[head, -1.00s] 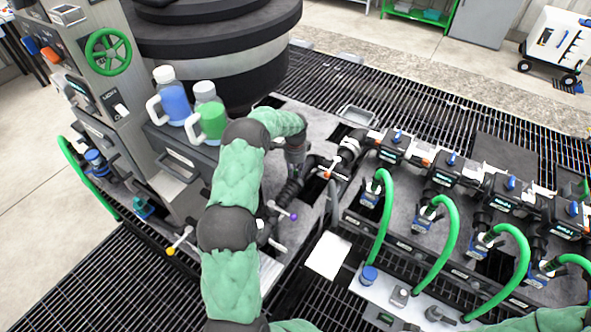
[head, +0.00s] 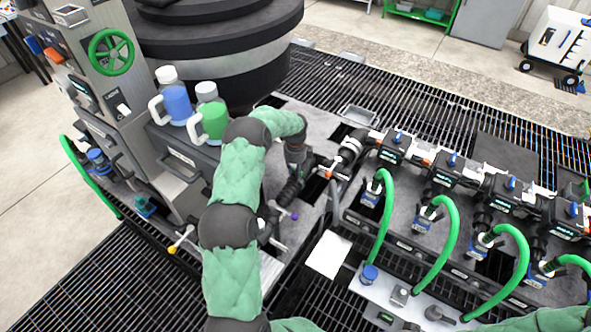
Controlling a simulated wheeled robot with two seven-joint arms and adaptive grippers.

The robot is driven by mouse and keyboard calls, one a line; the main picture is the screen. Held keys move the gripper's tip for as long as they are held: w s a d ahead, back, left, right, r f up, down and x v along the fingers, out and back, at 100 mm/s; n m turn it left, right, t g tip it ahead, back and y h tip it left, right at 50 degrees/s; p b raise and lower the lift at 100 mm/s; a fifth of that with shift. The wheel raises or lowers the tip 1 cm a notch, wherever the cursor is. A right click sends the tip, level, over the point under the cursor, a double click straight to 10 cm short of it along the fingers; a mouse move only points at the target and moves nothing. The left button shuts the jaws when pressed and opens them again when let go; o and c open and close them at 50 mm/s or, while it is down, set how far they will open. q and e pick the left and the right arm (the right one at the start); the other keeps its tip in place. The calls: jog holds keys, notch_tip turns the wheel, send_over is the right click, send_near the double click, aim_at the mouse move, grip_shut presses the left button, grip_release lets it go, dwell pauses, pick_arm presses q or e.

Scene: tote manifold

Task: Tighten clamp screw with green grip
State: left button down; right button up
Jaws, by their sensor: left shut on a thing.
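My left gripper (head: 297,172) points down at the dark pipe joint (head: 291,190) near the middle of the head view. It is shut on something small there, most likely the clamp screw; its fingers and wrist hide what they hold. No green grip shows at this joint. A clamp screw with a purple grip (head: 294,216) stands just below the gripper, and one with a yellow grip (head: 173,249) sits further left. A clamp with an orange tip (head: 329,173) is right of the gripper. My right gripper is out of view.
A green handwheel (head: 111,52) is on the left panel. A blue jug (head: 174,104) and a green jug (head: 213,119) stand left of my arm. Valves with green hoses (head: 446,246) fill the right. A white sheet (head: 328,254) lies below the pipe.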

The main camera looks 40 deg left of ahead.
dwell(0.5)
pick_arm(q)
jog(key=c, duration=1.1)
grip_release()
jog(key=shift+o, duration=0.2)
notch_tip(320, 180, up, 12)
jog(key=shift+f, duration=0.1)
